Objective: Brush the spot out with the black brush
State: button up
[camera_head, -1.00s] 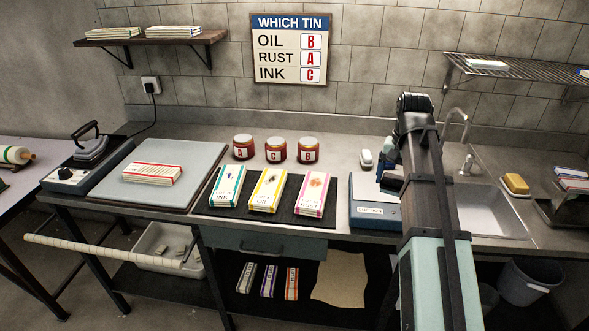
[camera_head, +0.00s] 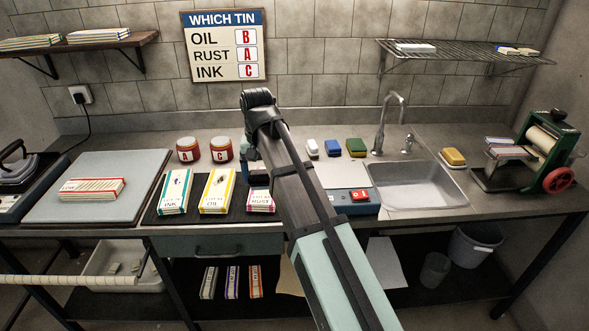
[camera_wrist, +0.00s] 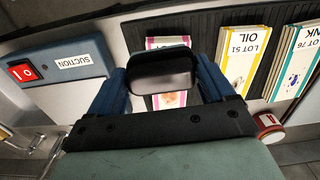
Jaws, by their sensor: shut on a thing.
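My gripper (camera_wrist: 163,80) is shut on the black brush (camera_wrist: 163,68), which sits between its blue fingers in the wrist view. An orange-brown spot (camera_wrist: 168,101) on that cloth is partly covered by the brush. I cannot tell whether the brush touches the cloth. The yellow-edged OIL cloth (camera_head: 217,190) and green-edged INK cloth (camera_head: 174,190) lie to the left on a black mat (camera_head: 150,214), each with a spot.
Tins A (camera_head: 187,150) and C (camera_head: 221,150) stand behind the cloths. A blue suction box (camera_head: 368,207) with a red switch sits right of the RUST cloth. White, blue and green brushes (camera_head: 356,147) stand farther back, near the sink (camera_head: 405,187). A sign (camera_head: 224,45) matches stains to tins.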

jog(key=w+a+n, duration=0.3)
jog(key=a, duration=2)
jog(key=w+a+n, duration=0.2)
jog(key=w+a, duration=0.4)
jog(key=shift+w+a+r, duration=0.15)
jog(key=shift+w+a, duration=0.1)
jog(key=shift+w, duration=0.1)
